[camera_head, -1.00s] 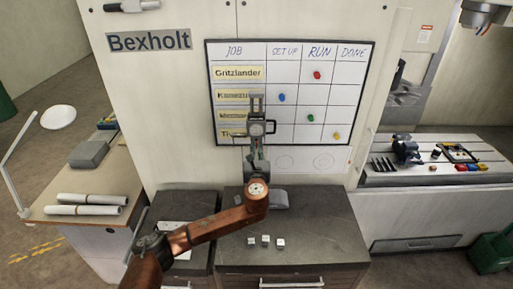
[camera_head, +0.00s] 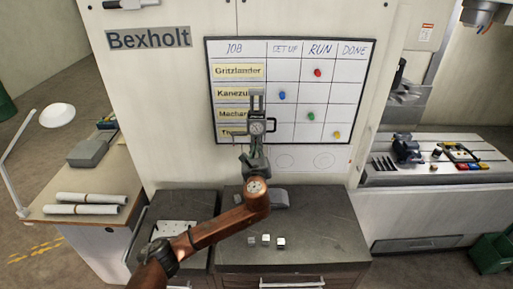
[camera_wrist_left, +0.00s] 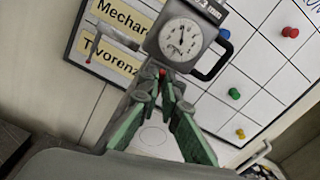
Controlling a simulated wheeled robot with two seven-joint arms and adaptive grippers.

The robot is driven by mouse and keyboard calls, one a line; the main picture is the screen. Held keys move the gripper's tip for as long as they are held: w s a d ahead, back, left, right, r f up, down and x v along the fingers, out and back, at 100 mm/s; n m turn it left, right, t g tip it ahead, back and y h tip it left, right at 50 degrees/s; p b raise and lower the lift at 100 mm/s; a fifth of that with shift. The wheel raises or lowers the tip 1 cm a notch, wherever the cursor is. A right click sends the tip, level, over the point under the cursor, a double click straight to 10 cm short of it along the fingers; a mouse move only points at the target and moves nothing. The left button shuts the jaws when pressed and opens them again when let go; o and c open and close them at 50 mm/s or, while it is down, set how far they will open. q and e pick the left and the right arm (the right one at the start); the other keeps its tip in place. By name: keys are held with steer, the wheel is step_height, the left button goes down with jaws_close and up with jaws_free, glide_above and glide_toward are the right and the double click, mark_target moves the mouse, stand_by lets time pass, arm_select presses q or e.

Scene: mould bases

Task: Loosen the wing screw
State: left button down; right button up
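A dial gauge (camera_head: 257,127) with a round white dial and an upright twin-bar column shows in front of the job board. In the left wrist view the dial (camera_wrist_left: 181,40) faces me, with a black loop handle at its right and a thin red-tipped arm at its left. My left gripper (camera_head: 256,152) is just below the dial. In the left wrist view its green-padded fingers (camera_wrist_left: 162,80) converge on the gauge's lower part, by a small red spot, and look shut on it. I cannot make out a wing screw. My right gripper is not in view.
The job board (camera_head: 343,131) hangs close behind the gauge. Below is a dark cabinet top (camera_head: 325,235) with several small blocks (camera_head: 266,240) and a grey object (camera_head: 279,198). A desk (camera_head: 45,190) with rolled papers is at left, and a machine table (camera_head: 430,178) is at right.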

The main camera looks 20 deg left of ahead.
arm_select(q)
steer(key=shift+s+a+f+n+b, duration=0.1)
steer(key=shift+n+b, duration=1.4)
steer(key=shift+n, duration=2.1)
steer(key=shift+a+f+n+b, duration=0.1)
steer(key=shift+n+b, duration=1.4)
steer(key=shift+n, duration=2.1)
steer(key=shift+r, duration=0.1)
steer(key=c, duration=2.3)
jaws_free()
steer(key=shift+o, duration=0.7)
